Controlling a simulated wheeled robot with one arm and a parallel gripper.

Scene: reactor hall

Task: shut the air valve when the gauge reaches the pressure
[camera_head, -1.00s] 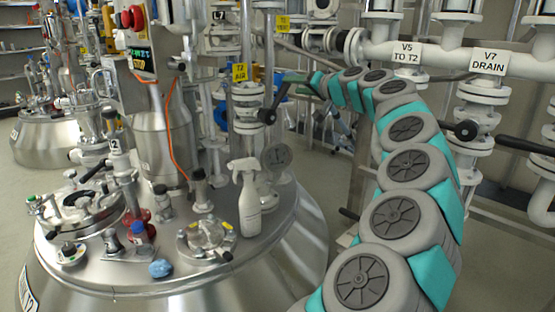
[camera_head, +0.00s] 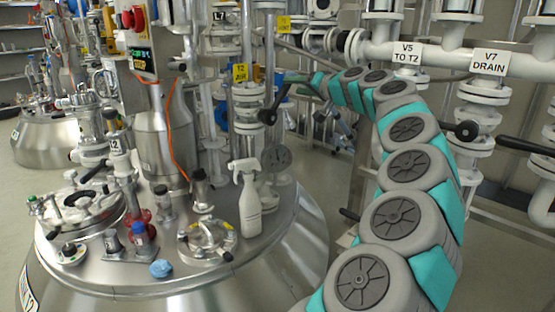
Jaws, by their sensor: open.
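The valve with a yellow "T2 AIR" tag (camera_head: 240,73) stands on a white flanged pipe at the middle of the vessel top. A black lever (camera_head: 279,101) with a round knob slants up and right from beside it. A round grey gauge (camera_head: 277,157) sits below, behind the spray bottle; its dial is too small to read. My grey and teal arm curves up from the lower right and ends near the lever's upper end. My gripper (camera_head: 296,78) is open there, small and dark; I cannot tell whether it touches the lever.
A white spray bottle (camera_head: 249,200) stands on the vessel lid (camera_head: 190,265) in front of the gauge. A blue crumpled item (camera_head: 161,268) lies near the lid's edge. A control box (camera_head: 140,58) with a red button is above.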

